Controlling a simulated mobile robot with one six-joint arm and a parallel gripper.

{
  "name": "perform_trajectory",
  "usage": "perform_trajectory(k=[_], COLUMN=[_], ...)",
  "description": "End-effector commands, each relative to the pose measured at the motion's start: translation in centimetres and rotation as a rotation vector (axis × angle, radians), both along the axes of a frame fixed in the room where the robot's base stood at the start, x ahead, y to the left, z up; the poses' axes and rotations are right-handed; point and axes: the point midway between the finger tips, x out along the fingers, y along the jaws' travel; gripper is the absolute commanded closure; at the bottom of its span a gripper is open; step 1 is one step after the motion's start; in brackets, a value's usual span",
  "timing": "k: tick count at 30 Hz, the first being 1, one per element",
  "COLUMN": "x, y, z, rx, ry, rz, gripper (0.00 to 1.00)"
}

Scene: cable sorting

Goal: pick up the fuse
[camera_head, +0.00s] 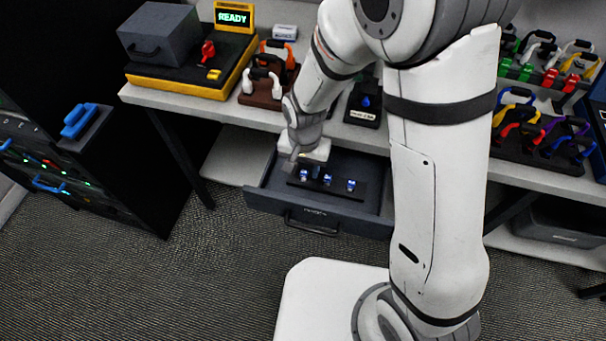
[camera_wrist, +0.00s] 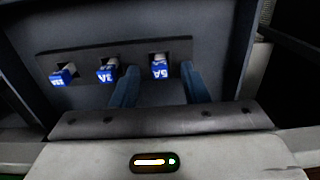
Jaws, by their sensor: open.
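Three small fuses with blue labels stand in a row in a dark holder strip (camera_wrist: 84,62) inside the open drawer. In the wrist view they are the left fuse (camera_wrist: 64,75), the middle fuse marked 3A (camera_wrist: 108,70) and the right fuse marked 5A (camera_wrist: 159,68). My gripper (camera_wrist: 160,83) is open and empty. Its two blue-grey fingers lie to either side of the 5A fuse in the picture; I cannot tell how far they reach down beside it. In the head view my gripper (camera_head: 297,160) is over the left end of the row, its fingertips hard to make out.
The drawer (camera_head: 275,203) is pulled out below the white bench (camera_head: 228,108); its walls surround the strip. On the bench stand a yellow-black station reading READY (camera_head: 234,18), a cable holder (camera_head: 262,90) and a black box with a blue drop (camera_head: 366,101). More cable racks (camera_head: 540,140) are at right.

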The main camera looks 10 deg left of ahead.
Motion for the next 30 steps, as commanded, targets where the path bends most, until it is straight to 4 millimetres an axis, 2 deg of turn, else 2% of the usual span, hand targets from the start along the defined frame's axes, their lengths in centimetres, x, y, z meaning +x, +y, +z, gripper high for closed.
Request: perform_trajectory(k=[9,24,30], x=[-0.03,-0.06,-0.07], y=[0.04,0.09,0.11], z=[-0.57,-0.56,-0.55], rx=[0.001,0.001,0.001], ry=[-0.001,-0.001,-0.001], rz=[0.001,0.002,0.003], gripper=[0.6,1.0,1.0])
